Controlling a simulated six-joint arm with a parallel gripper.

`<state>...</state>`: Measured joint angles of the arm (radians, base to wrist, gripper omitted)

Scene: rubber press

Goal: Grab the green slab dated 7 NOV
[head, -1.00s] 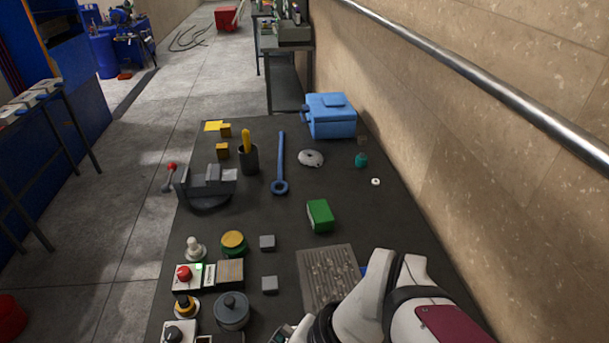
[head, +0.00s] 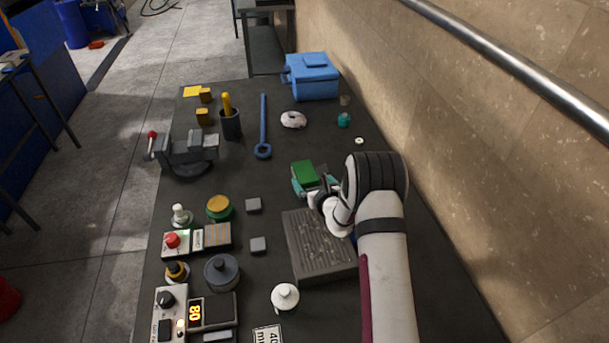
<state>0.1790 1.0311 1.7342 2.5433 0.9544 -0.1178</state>
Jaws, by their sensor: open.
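The green slab (head: 305,173) lies on the dark bench top, right of centre in the head view. The slab's near lower part is hidden by the gripper. I cannot tell whether the fingers touch it.
A grey ribbed plate (head: 308,250) lies just nearer than the slab, under my wrist. Control buttons and a grey lidded pot (head: 222,271) are at the left. The wall bounds the right.

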